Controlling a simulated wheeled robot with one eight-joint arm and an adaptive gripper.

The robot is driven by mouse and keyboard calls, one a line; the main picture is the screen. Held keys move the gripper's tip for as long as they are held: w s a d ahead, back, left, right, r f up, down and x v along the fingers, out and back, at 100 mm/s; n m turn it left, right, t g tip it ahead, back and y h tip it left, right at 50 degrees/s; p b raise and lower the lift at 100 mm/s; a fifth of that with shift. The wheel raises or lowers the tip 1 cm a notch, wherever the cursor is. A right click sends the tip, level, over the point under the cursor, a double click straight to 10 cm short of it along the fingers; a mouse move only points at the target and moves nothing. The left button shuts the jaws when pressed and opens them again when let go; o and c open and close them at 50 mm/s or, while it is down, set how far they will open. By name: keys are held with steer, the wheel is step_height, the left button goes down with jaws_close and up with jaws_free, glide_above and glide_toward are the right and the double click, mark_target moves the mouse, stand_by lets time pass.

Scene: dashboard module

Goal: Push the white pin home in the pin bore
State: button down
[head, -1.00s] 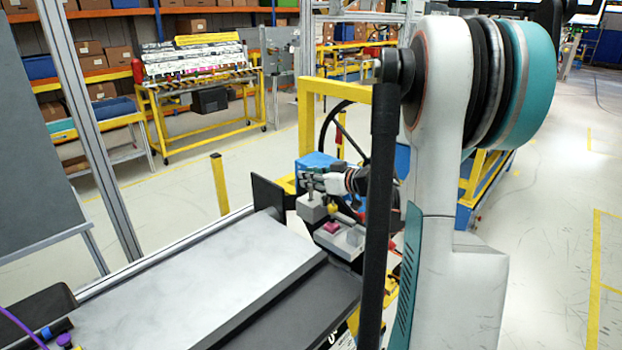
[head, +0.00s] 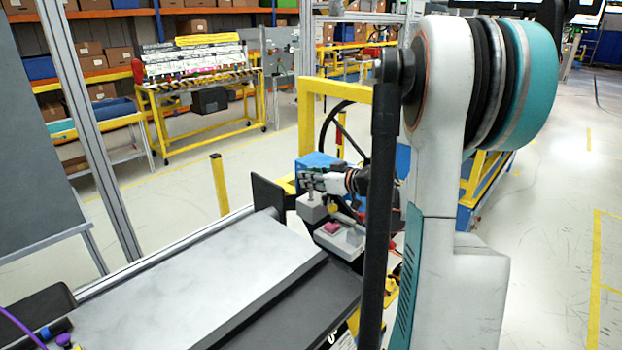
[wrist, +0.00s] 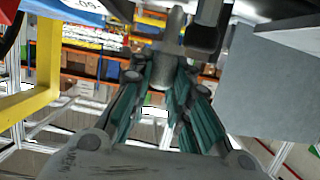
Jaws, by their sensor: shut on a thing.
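In the wrist view my gripper (wrist: 168,75) is shut on a pale grey rod with a rounded end, which I take to be the white pin (wrist: 173,28). The pin sticks out beyond the fingertips, beside a dark block (wrist: 208,28). In the head view my gripper (head: 312,181) is small and points left, just above a grey block (head: 312,208) of the dashboard module. The pin cannot be made out there. The pin bore cannot be made out in either view, so I cannot tell how far the pin is in.
A magenta button (head: 332,227) and a grey housing (head: 350,241) sit just below my gripper. A dark upright plate (head: 267,197) stands to the left, at the end of a long grey panel (head: 200,270). A large grey face (wrist: 265,90) is close at right in the wrist view.

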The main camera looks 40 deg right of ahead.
steer(key=shift+f+b, duration=1.4)
steer(key=shift+f, duration=0.3)
steer(key=c, duration=1.4)
jaws_free()
steer(key=v, duration=1.2)
steer(key=shift+w+r, duration=0.1)
